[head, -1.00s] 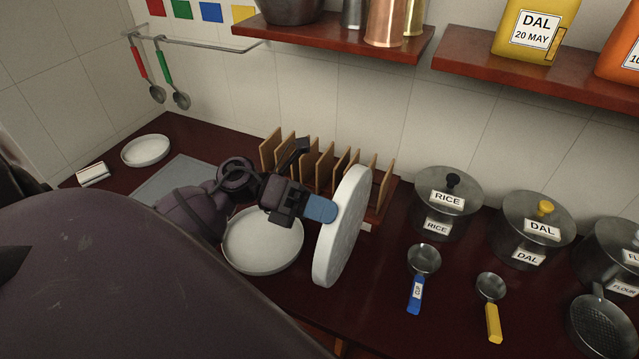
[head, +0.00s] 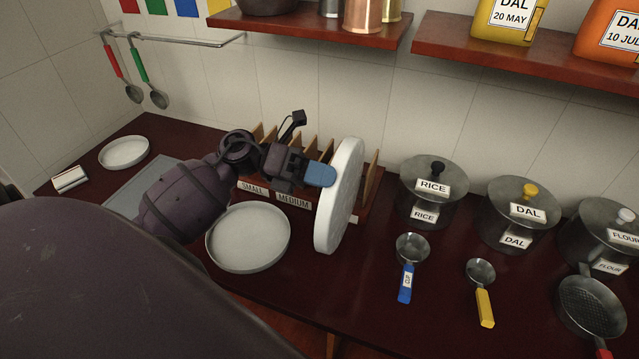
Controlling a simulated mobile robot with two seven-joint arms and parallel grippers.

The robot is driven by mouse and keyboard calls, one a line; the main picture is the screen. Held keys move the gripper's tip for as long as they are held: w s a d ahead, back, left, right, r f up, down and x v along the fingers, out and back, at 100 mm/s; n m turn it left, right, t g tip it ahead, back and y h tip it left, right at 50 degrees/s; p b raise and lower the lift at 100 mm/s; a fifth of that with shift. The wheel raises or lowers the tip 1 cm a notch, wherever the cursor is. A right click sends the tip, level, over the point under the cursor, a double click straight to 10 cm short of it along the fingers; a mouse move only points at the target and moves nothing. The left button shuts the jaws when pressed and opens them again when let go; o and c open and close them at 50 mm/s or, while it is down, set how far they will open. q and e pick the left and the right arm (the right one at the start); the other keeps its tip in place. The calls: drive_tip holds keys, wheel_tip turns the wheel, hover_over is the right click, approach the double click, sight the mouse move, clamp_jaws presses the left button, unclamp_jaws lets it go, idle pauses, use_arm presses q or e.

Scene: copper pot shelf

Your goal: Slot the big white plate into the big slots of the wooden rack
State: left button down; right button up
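The big white plate (head: 343,205) stands on edge, nearly upright, at the right part of the wooden rack (head: 368,205). It covers part of the rack, and its lower edge shows in front of the rack's front side. I cannot tell whether it is inside a slot or touches the rack. My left gripper (head: 322,175) holds the plate from the left; one blue finger shows against its face and the other is hidden behind it. Labels SMALL and MEDIUM show on the rack's front; the big slots' label is mostly hidden. My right gripper is not in view.
A white plate (head: 248,238) lies flat before the rack, and a smaller one (head: 124,152) lies at the left. Lidded pots, including the rice pot (head: 433,205), stand to the right. A blue-handled scoop (head: 407,262) lies nearby. A shelf (head: 310,27) hangs above.

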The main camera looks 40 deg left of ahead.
sight(344, 142)
use_arm(q)
drive_tip(key=w+a+b, duration=0.1)
drive_tip(key=w, duration=0.2)
drive_tip(key=w+b, duration=0.2)
drive_tip(key=w, duration=0.2)
drive_tip(key=w+a+b, duration=0.1)
drive_tip(key=w+b, duration=0.1)
drive_tip(key=w, duration=0.1)
drive_tip(key=shift+w+a, duration=0.25)
drive_tip(key=shift+a, duration=0.1)
drive_tip(key=w+a+f+b, duration=0.1)
drive_tip(key=w+b, duration=0.3)
drive_tip(key=w, duration=0.2)
drive_tip(key=shift+w+a+f+b, duration=0.25)
drive_tip(key=shift+w+a+b, duration=0.05)
drive_tip(key=shift+a, duration=0.05)
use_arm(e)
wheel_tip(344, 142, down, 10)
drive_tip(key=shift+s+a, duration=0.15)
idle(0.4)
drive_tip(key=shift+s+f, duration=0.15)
